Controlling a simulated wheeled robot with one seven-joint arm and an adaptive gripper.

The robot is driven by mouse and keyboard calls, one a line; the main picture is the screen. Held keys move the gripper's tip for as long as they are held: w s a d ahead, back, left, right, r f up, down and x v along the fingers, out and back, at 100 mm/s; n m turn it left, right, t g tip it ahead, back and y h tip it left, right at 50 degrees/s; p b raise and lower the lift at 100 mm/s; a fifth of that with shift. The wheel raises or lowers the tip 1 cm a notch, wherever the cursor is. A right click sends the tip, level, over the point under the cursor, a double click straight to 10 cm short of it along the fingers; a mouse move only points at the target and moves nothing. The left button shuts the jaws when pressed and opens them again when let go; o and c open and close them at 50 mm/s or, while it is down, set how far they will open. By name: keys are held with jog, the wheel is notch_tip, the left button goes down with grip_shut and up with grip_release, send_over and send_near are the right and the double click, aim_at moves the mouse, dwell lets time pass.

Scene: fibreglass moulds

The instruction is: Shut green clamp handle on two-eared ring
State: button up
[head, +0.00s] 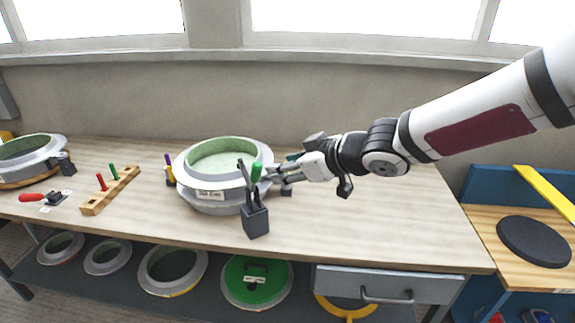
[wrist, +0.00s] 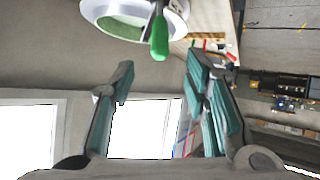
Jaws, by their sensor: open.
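The two-eared ring (head: 195,180) is a grey ring mould with a pale green inside and a white label, in the middle of the bench. A clamp (head: 256,220) with a dark block base stands at its front right edge. Its green handle (head: 257,172) points up; in the wrist view the green handle (wrist: 160,38) hangs just ahead of the fingers, between their lines. My gripper (head: 272,173) comes from the right, close to the handle. In the wrist view my gripper (wrist: 160,72) is open with nothing between its fingers. Contact with the handle cannot be told.
A purple-handled clamp (head: 169,168) stands at the ring's left. A wooden rack (head: 110,191) with red and green pegs, a red-handled clamp (head: 40,198) and another ring mould (head: 30,160) lie further left. The bench (head: 400,225) is clear to the right.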

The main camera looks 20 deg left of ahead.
aim_at(255, 179)
jog(key=shift+f, duration=0.15)
jog(key=c, duration=0.6)
jog(key=s+f+n+y+b, duration=0.1)
jog(key=n, duration=0.1)
jog(key=a+f+n+g+y, duration=0.1)
jog(key=f+n, duration=0.1)
jog(key=s+a+f+n+g+y+b, duration=0.1)
jog(key=f+n, duration=0.1)
jog(key=shift+s+a+f+y+b, duration=0.15)
jog(key=shift+s+y+b, duration=0.15)
jog(key=shift+s+b, duration=0.05)
grip_shut()
jog(key=s+d+f+n+t+y+b, duration=0.3)
jog(key=d+f+n+y+b, duration=0.4)
jog(key=n, duration=0.7)
jog(key=w+p+x, duration=0.2)
jog(key=x, duration=1.1)
jog(key=shift+w, duration=0.45)
